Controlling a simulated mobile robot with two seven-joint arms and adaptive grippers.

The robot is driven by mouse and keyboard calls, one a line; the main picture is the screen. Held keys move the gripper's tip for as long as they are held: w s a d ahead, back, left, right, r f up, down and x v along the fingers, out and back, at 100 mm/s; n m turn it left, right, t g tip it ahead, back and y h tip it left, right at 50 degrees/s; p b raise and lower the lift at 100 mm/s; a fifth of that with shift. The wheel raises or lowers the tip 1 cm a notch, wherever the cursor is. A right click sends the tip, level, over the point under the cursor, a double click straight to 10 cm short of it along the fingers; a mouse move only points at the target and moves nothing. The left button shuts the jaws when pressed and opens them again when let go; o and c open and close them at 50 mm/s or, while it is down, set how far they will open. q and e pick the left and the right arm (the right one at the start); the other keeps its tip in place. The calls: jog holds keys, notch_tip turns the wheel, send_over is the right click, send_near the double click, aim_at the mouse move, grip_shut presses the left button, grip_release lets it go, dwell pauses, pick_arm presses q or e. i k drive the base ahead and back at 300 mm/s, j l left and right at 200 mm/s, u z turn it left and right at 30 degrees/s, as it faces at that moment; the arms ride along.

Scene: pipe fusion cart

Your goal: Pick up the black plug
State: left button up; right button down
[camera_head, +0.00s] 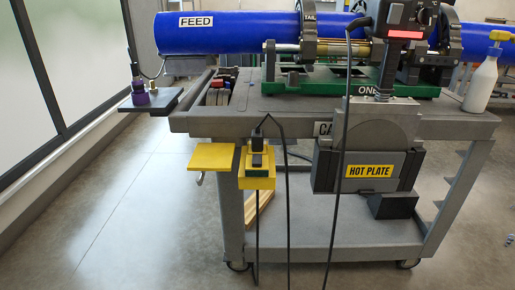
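A black plug (257,143) stands upright at the yellow socket box (258,183) on the front left of the cart. A black cable runs from its top, and cables hang down in front of the cart. A dark block with a green lower part shows just below the plug on the box's front. Whether the plug is seated in the socket is too small to tell. A flat yellow plate (211,157) sticks out to the left of the box. Neither of my grippers is in view.
The grey cart (330,229) carries a blue pipe (225,33) in a green-based clamp machine. A hot plate unit (366,170) hangs on its front right. A spray bottle (482,84) stands at the right. A small side shelf (165,104) juts left. Floor at left is clear.

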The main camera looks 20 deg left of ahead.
aim_at(256, 134)
jog(key=k+z, duration=0.1)
jog(key=z, duration=1.3)
jog(key=j+z, duration=0.15)
jog(key=z, duration=0.3)
jog(key=j+z, duration=0.15)
jog(key=z, duration=0.3)
jog(key=k+j+z, duration=0.1)
jog(key=z, duration=0.35)
jog(key=k+j, duration=0.3)
jog(key=j, duration=0.2)
jog(key=k+j, duration=0.3)
jog(key=j, duration=0.15)
